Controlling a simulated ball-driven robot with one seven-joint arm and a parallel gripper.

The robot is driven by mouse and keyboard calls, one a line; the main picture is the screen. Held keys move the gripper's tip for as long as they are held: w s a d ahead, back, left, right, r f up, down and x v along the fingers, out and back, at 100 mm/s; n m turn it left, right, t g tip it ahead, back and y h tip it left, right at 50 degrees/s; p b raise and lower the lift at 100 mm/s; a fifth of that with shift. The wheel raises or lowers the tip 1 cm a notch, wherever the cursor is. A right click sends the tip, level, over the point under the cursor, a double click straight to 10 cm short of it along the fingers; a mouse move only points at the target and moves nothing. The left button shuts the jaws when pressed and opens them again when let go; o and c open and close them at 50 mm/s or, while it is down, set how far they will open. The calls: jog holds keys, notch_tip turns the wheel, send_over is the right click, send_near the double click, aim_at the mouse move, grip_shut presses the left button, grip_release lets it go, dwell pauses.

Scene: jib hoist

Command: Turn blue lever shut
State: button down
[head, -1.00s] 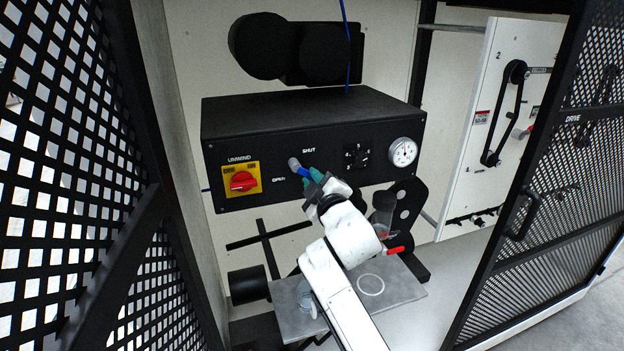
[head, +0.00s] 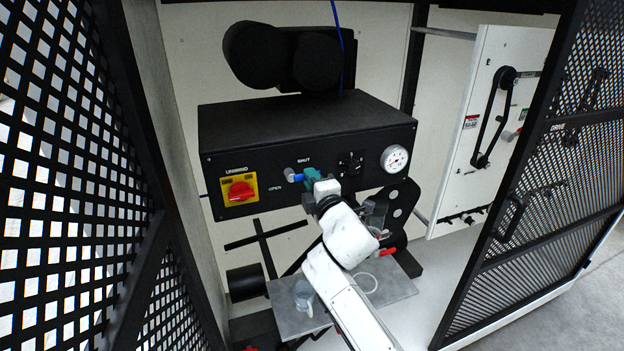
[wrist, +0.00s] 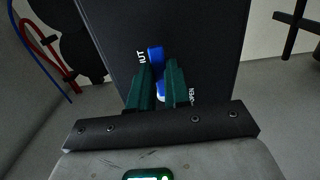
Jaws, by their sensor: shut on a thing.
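The blue lever (head: 298,178) is on the front of the black control box, beside a grey round knob end. It points roughly sideways to the right, with the SHUT label above it and the OPEN label to its lower left. My gripper (head: 311,179) is at the lever's right end, its teal fingers closed on it. In the wrist view the blue lever (wrist: 155,58) shows between and beyond the fingertips of my gripper (wrist: 160,75). The fingers hide part of the lever.
A red rotary switch on a yellow plate (head: 238,189) is left of the lever. A black knob (head: 351,164) and a white gauge (head: 395,158) are to its right. Mesh doors stand at left and right (head: 560,170). A grey plate (head: 392,291) lies below my arm.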

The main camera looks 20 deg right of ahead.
dwell(0.4)
jog(key=c, duration=1.1)
grip_release()
jog(key=s, duration=1)
jog(key=shift+s, duration=0.4)
